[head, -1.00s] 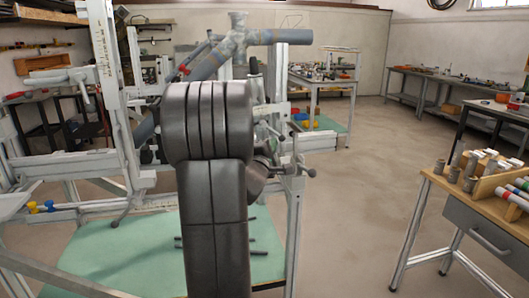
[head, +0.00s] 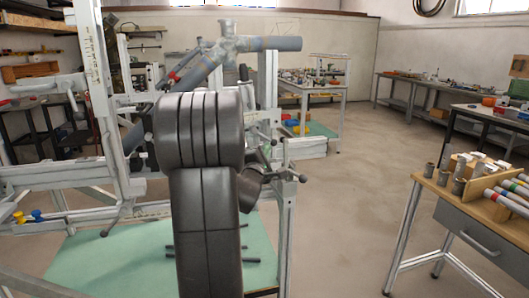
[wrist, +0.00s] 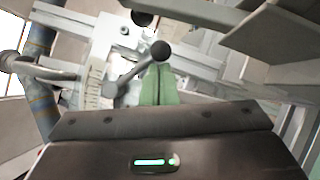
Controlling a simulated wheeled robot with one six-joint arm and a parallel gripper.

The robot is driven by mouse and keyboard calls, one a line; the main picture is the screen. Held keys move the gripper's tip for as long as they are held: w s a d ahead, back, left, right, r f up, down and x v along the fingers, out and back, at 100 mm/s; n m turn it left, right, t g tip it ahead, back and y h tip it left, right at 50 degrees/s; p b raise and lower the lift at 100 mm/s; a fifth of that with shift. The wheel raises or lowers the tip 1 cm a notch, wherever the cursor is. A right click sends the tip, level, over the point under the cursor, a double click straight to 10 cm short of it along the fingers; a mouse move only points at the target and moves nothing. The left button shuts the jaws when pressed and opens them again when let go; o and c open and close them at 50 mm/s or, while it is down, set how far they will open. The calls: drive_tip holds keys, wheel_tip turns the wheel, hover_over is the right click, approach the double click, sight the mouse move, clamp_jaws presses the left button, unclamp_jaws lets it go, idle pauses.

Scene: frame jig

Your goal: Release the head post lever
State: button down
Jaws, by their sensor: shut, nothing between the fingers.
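In the wrist view a grey lever (wrist: 131,74) with a black ball knob (wrist: 160,50) slants up to the right from a pivot on the pale frame. I cannot tell for sure that it is the head post lever. My gripper (wrist: 158,70) has its greenish fingers together and empty, with the tips just below the knob in the picture. I cannot tell whether they touch it. The jig (head: 95,90) holds joined grey-blue tubes (head: 228,45). Another knobbed lever (head: 303,178) shows right of my arm.
A wooden-topped bench (head: 425,182) with tube parts stands at the right. A green mat (head: 90,250) lies under the jig. Jig posts and rails crowd around my arm. The floor (head: 350,215) between jig and bench is clear. A bluish tube (wrist: 40,90) stands left in the wrist view.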

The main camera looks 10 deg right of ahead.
sight(275, 140)
drive_tip(key=shift+d+r+p, duration=1.3)
drive_tip(key=shift+r, duration=0.15)
drive_tip(key=shift+d+r, duration=0.1)
drive_tip(key=shift+d, duration=0.05)
